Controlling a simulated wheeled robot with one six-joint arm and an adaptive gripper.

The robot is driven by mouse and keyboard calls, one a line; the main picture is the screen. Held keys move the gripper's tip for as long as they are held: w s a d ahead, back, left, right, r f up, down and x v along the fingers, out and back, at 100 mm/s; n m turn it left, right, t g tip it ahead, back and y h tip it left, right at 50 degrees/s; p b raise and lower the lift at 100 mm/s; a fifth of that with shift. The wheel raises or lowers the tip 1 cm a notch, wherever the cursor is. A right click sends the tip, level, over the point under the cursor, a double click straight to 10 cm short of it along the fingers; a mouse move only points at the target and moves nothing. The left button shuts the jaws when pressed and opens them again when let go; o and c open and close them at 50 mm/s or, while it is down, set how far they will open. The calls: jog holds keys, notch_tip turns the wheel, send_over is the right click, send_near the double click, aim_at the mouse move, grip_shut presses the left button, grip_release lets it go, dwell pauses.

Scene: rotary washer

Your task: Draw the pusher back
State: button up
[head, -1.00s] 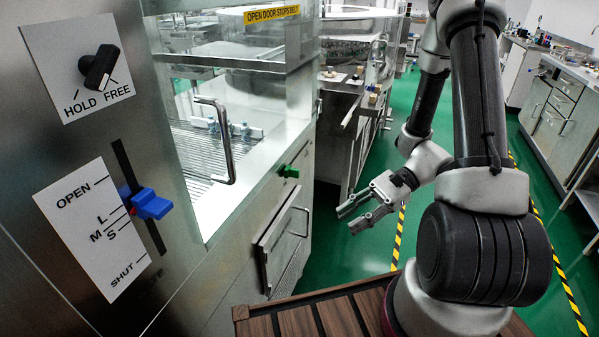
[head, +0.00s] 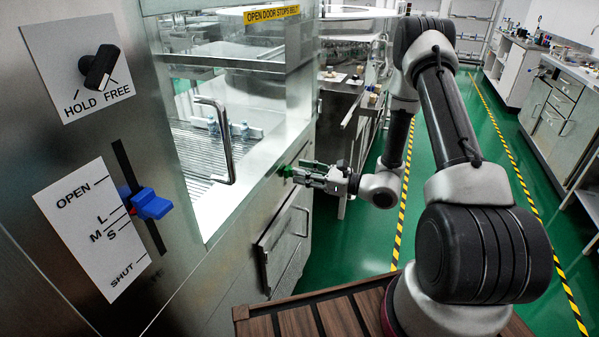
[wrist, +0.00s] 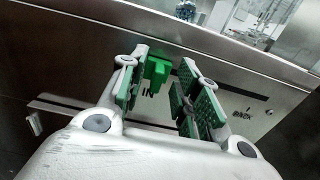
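The green pusher knob (head: 285,170) sticks out from the steel front of the washer, below the glass window. In the wrist view the knob (wrist: 157,68) lies between my finger ends, nearer the left finger, beside a label reading "IN". My gripper (head: 297,173) is at the knob in the head view. In the wrist view my gripper (wrist: 163,72) is open, with green-padded fingers on either side of the knob and a wide gap on the right. Whether the left finger touches the knob cannot be told.
A blue slider (head: 151,204) and a black HOLD/FREE knob (head: 100,67) sit on the near panel. A bar handle (head: 222,140) stands out from the window, and a hatch (head: 284,247) is below the knob. The green floor (head: 345,245) beside the washer is clear.

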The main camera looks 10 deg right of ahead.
jog(key=shift+x, duration=0.8)
grip_shut()
jog(key=w+d, duration=0.3)
jog(key=w, duration=0.2)
jog(key=w+d, duration=0.4)
jog(key=w, duration=0.1)
jog(key=w+d, duration=0.4)
jog(key=w, duration=0.1)
jog(key=shift+w+d+r, duration=0.1)
jog(key=shift+w+d, duration=0.1)
jog(key=shift+w, duration=0.1)
grip_release()
